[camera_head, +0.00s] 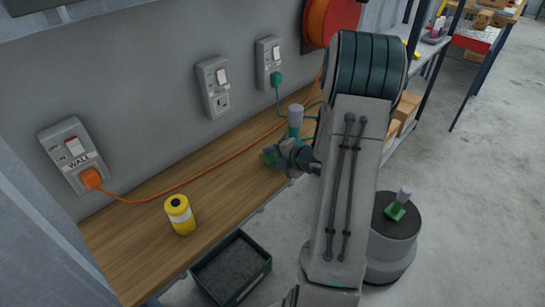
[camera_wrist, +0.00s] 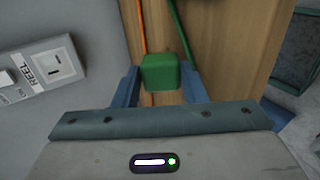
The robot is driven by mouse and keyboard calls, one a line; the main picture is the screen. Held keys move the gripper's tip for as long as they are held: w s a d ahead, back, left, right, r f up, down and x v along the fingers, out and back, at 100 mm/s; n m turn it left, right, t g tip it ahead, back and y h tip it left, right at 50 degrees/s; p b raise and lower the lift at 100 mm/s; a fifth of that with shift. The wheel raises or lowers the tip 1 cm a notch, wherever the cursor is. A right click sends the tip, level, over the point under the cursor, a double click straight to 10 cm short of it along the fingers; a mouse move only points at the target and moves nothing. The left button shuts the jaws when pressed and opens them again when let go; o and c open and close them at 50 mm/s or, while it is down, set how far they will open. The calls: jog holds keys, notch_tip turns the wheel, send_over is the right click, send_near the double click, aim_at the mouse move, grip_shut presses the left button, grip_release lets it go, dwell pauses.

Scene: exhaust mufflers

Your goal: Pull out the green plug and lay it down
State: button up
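The green plug (camera_wrist: 160,72) sits between my two fingers in the wrist view, with a finger touching each side. My gripper (camera_head: 272,157) is shut on it over the wooden bench (camera_head: 150,250), near its front edge. In the head view the green plug (camera_head: 268,156) shows only in part. I cannot tell whether it touches the wood. The middle wall socket (camera_head: 213,87) is empty; in the wrist view its box (camera_wrist: 45,70) is labelled REEL. A green cord (camera_wrist: 180,30) runs over the bench beside the plug.
An orange plug (camera_head: 92,178) is in the left socket, its cord crossing the bench. A teal plug (camera_head: 276,79) is in the right socket. A yellow can (camera_head: 180,215) stands on the bench. A dark open bin (camera_head: 258,280) is below the front edge.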

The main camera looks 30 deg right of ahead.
jog(key=o, duration=0.4)
jog(key=shift+s+f, duration=0.15)
jog(key=p+v, duration=0.1)
jog(key=v, duration=1.3)
notch_tip(320, 180, up, 12)
jog(key=w+a+m+g+h+p, duration=0.25)
jog(key=m+h+p, duration=0.25)
jog(key=m+h, duration=0.5)
jog(key=s+a+r+m+g+y+p, duration=0.1)
jog(key=s+a+m+g+y, duration=0.1)
jog(key=s+a+m, duration=0.2)
jog(key=s+a+r+m+g+y+p, duration=0.1)
jog(key=s+a+m, duration=0.3)
jog(key=a, duration=0.4)
jog(key=s+a+r+m+g+y+p, duration=0.1)
jog(key=s+a+r+m+g+y, duration=0.1)
jog(key=s+a, duration=0.4)
jog(key=shift+s+a+r+m+g+y, duration=0.15)
jog(key=shift+m+g+y, duration=0.1)
jog(key=shift+m, duration=0.3)
jog(key=shift+s+a+r+m+g+y, duration=0.1)
jog(key=shift+r+m+g+y, duration=0.1)
jog(key=shift+m, duration=0.35)
